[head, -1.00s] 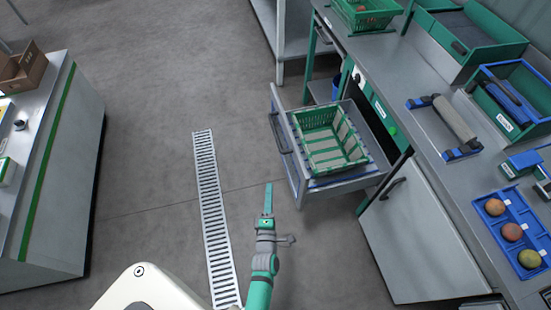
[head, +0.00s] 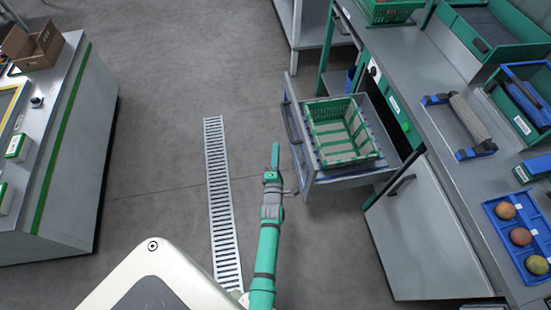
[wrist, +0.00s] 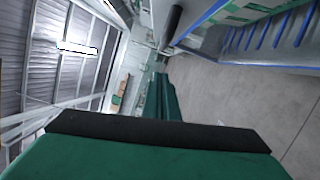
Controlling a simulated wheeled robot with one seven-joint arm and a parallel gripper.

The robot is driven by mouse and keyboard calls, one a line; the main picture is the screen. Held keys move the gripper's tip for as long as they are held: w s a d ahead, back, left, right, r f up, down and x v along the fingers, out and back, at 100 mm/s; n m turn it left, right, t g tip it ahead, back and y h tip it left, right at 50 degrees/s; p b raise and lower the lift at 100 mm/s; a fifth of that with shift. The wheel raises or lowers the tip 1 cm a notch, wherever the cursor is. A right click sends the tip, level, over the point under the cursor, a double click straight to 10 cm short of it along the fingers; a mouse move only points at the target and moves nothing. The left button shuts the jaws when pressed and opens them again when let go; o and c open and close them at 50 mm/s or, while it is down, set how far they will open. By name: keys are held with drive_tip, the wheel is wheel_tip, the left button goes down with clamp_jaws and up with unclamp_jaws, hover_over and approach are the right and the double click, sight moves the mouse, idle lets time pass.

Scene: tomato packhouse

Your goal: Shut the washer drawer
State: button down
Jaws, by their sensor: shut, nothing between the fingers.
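The washer drawer (head: 357,174) is pulled out from the counter on the right in the head view. It has a grey front with a dark bar handle (head: 292,124). A green basket with a pale striped lining (head: 342,158) sits inside it. My gripper (head: 275,148) is shut and empty, beside the drawer front on its left, apart from it. In the wrist view the drawer (wrist: 275,48) appears at upper right, with blue slats inside, and the green fingers (wrist: 166,95) point ahead past it.
A grey cabinet door (head: 425,235) stands below the counter, right of the drawer. A floor drain grate (head: 221,200) runs along the open floor left of my arm. Another bench (head: 75,160) stands at far left. Fruit in a blue tray (head: 533,222) lies on the counter.

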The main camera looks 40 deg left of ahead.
drive_tip(key=shift+w+d+r, duration=0.2)
drive_tip(key=shift+w+d, duration=0.45)
drive_tip(key=shift+w, duration=0.15)
drive_tip(key=shift+w+d+r, duration=0.2)
drive_tip(key=shift+w+d, duration=0.4)
drive_tip(key=shift+w, duration=0.15)
